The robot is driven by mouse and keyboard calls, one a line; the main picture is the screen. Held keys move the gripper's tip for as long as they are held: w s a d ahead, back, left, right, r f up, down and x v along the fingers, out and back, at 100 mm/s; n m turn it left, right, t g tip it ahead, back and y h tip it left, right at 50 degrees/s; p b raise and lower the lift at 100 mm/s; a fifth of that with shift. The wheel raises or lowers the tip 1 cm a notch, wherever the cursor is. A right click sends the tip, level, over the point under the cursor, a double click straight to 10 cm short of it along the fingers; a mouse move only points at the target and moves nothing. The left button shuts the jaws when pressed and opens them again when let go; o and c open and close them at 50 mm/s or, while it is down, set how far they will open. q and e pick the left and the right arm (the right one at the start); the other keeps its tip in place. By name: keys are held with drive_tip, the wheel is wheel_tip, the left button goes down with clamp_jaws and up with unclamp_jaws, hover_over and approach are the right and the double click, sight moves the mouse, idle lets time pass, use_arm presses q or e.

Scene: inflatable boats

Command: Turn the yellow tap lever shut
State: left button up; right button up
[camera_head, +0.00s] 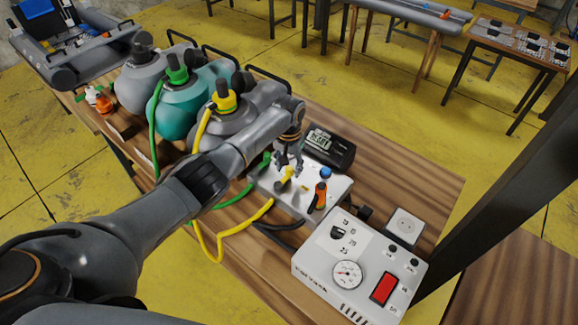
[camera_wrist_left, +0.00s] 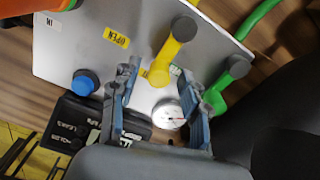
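The yellow tap lever (camera_head: 285,176) stands on a light grey valve panel (camera_head: 290,198) on the wooden table. In the left wrist view the lever (camera_wrist_left: 170,54) has a grey end and slants up and right from its base; a yellow "OPEN" label (camera_wrist_left: 117,37) is beside it. My left gripper (camera_head: 288,158) is just over the panel, its fingers apart. In the left wrist view the lever's base shows between the fingertips of the gripper (camera_wrist_left: 159,78); I cannot tell whether they touch it. My right gripper is in no view.
A green lever (camera_wrist_left: 226,84), a blue knob (camera_wrist_left: 86,82) and a round gauge (camera_wrist_left: 168,114) are close to the fingers. An orange lever (camera_head: 321,194) is on the panel. A black display box (camera_head: 328,147) and a white pump unit (camera_head: 358,268) flank the panel.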

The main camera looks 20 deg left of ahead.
sight(289, 168)
use_arm(q)
drive_tip(key=shift+r, duration=0.1)
drive_tip(key=shift+r, duration=0.35)
wheel_tip(289, 168, up, 11)
idle(0.5)
